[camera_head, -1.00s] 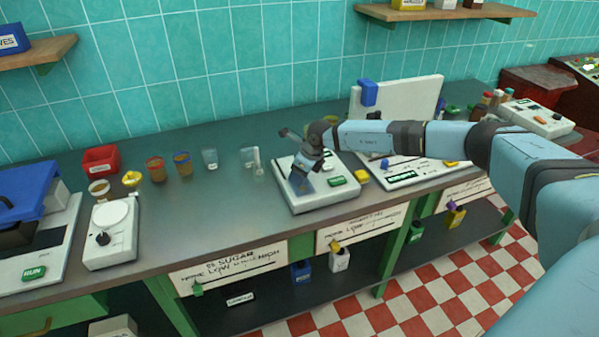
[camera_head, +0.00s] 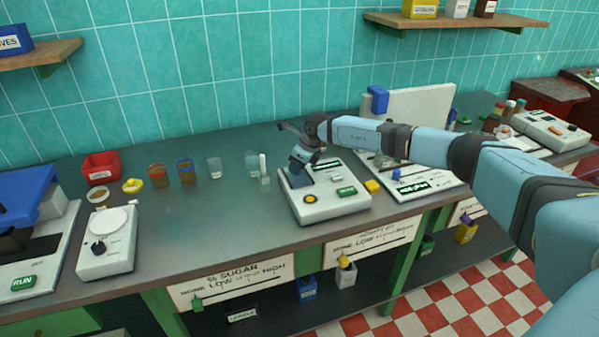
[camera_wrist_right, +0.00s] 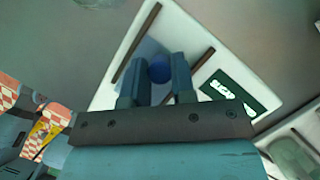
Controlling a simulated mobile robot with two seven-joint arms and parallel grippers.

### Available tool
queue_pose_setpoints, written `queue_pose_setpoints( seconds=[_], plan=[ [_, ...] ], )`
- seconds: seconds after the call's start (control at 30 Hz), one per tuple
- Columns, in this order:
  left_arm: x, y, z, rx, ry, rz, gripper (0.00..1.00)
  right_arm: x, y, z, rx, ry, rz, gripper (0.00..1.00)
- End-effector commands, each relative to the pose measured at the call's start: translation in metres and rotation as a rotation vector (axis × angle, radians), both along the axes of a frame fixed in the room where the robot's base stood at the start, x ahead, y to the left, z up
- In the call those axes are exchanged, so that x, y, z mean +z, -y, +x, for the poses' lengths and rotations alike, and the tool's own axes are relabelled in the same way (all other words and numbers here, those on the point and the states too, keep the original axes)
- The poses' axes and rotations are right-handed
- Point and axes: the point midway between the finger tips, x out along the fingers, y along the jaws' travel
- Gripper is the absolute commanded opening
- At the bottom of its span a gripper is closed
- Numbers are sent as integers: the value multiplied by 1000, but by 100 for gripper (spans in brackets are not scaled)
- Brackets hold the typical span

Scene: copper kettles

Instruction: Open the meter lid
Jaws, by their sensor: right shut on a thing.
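The meter (camera_head: 345,205) is a white box on the counter, with a green display and a round orange spot (camera_head: 310,199) on its top. My right gripper (camera_head: 298,178) is over the left part of its top. In the right wrist view, my right gripper (camera_wrist_right: 155,82) is shut on a small blue knob (camera_wrist_right: 160,70). A translucent blue lid (camera_wrist_right: 146,50) shows around the knob, over the white top, between two thin dark bars. The fingers hide part of the lid, and I cannot tell how far it is open. My left gripper is out of view.
A glass (camera_head: 214,167) and a clear vessel with a white stick (camera_head: 264,170) stand left of the meter. A white scale (camera_head: 108,240) and red box (camera_head: 101,167) are farther left. A white panel device (camera_head: 425,180) stands close on the right. Counter front left of the meter is clear.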

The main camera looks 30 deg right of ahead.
Motion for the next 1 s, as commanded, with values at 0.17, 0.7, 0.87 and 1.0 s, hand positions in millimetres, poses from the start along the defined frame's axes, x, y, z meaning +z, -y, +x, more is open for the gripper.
queue_pose_setpoints(
  seconds=[0.17,0.7,0.87,1.0],
  plan=[
    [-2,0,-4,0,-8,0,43,-1,0,-1,1,-3,-1,0],
    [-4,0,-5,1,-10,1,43,9,3,-5,1,-2,-2,51],
    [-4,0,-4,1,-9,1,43,38,9,-14,1,1,-1,51],
    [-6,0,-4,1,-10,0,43,68,16,-25,1,0,-2,51]
  ],
)
